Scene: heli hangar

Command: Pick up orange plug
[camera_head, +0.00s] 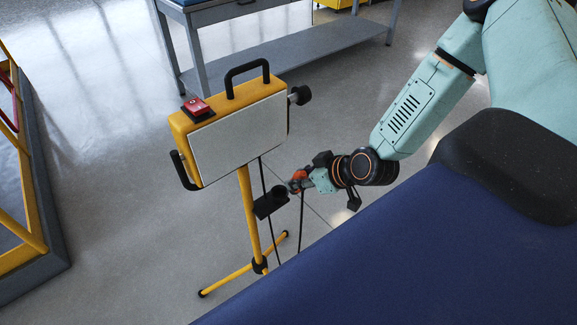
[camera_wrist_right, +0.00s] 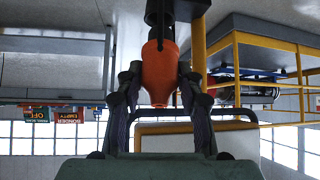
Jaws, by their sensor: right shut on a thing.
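The orange plug (camera_wrist_right: 159,75) is between the fingers of my right gripper (camera_wrist_right: 160,95) in the right wrist view, with a finger against each side. A dark holder or cable end (camera_wrist_right: 165,12) meets the plug at the top of that view; I cannot tell whether they are joined. In the head view the plug (camera_head: 298,176) shows small at the tip of my right gripper (camera_head: 304,182), just right of the yellow stand's pole (camera_head: 250,215) and near its black holder (camera_head: 270,203). My left gripper is in neither view.
The yellow stand carries a pale panel (camera_head: 235,140) with black handles and a red switch (camera_head: 196,107). Black cables hang beside its pole. A grey workbench (camera_head: 290,62) stands behind, and a yellow frame (camera_head: 22,180) is at left. Open floor lies between them.

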